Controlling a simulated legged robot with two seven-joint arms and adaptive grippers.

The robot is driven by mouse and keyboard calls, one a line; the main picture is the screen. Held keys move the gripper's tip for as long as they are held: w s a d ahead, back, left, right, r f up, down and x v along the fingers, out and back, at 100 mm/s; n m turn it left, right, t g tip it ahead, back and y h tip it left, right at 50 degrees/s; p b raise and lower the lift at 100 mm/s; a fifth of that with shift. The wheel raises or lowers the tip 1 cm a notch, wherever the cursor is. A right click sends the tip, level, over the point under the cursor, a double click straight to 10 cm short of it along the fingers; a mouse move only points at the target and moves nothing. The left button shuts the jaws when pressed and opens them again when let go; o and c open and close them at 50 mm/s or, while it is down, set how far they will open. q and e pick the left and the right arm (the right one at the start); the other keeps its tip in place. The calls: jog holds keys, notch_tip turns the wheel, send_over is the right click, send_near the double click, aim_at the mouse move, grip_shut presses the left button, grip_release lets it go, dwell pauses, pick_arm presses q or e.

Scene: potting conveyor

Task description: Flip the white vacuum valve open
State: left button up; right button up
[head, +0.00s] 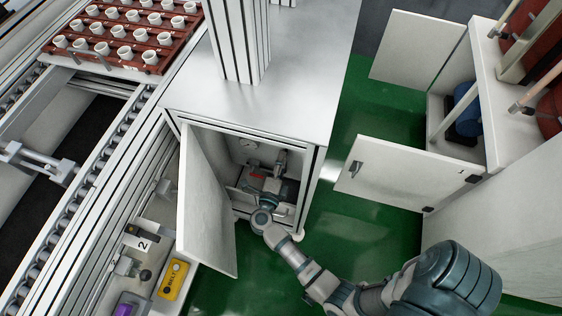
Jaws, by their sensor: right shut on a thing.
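My right arm reaches from the lower right into an open cabinet (232,211) under the metal worktop. My right gripper (262,188) is inside the cabinet, among the fittings, and is shut on a small valve part there. The gripper hides most of that part, so I cannot make out the white valve's handle or which way it points. A small red handle (257,175) shows just above the gripper. A grey fitting (281,158) and a round gauge (249,144) are on the cabinet's back wall. My left gripper is not in view.
The cabinet's open door (205,205) stands close on the left of my right arm. Another open white door (400,172) is to the right. Green floor (330,230) lies between. A conveyor with a red tray (108,62) of white cups is at upper left.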

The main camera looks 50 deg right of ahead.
jog(key=shift+f, duration=0.2)
jog(key=o, duration=1.2)
jog(key=shift+c, duration=0.2)
jog(key=shift+r, duration=0.1)
